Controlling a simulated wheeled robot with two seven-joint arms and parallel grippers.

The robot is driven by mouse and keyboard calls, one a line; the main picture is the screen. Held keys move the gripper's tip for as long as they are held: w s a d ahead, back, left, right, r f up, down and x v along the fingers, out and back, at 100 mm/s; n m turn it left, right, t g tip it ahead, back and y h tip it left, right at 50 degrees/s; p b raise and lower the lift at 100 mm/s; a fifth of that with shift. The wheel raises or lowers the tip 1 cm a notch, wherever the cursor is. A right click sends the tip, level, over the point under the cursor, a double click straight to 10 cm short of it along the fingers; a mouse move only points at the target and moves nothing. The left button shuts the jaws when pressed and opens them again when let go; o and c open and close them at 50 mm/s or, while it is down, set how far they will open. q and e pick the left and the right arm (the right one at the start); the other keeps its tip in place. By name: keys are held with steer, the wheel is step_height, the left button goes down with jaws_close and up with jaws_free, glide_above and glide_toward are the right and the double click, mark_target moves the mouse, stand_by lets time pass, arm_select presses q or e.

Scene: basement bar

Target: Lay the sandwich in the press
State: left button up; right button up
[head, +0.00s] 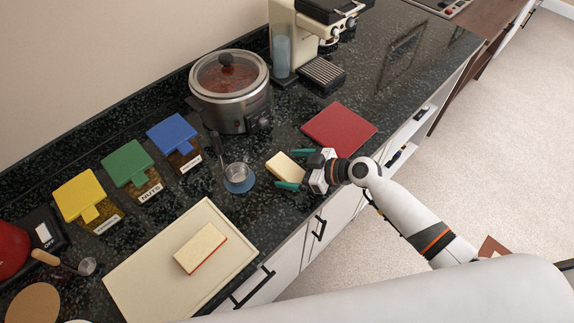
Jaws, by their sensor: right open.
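A cream rectangular block with a red layer along its lower edge, which looks like the sandwich (201,249), lies on a cream cutting board (140,283). My right gripper (293,170) is over the counter to the upper right of the board, away from that block. Its teal fingers are open, one on each side of a smaller pale yellow block (283,166); I cannot tell whether they touch it. A red domed appliance (10,250) with a dark switch base is cut off at the left edge; I cannot tell whether it is the press. My left gripper is out of view.
A red square board (340,130) lies just beyond the right gripper. A lidded round cooker (231,95) and a coffee machine (305,40) stand at the back. Yellow, green and blue-lidded boxes (128,163) line the wall side.

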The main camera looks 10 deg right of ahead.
mark_target(293, 170)
steer(key=shift+w+a+f, duration=0.1)
steer(key=shift+a+f, duration=0.05)
steer(key=shift+f, duration=0.05)
steer(key=c, duration=1.4)
steer(key=shift+c, duration=0.2)
step_height(293, 170, up, 10)
steer(key=b, duration=0.2)
steer(key=s+d+r+m+t+h+b, duration=0.2)
steer(key=s+d+r+m+t+h, duration=0.3)
steer(key=d+m+h, duration=0.3)
steer(key=shift+s+d+m+t+h+b, duration=0.3)
steer(key=shift+m+h+b, duration=0.1)
steer(key=shift+m+h, duration=1.05)
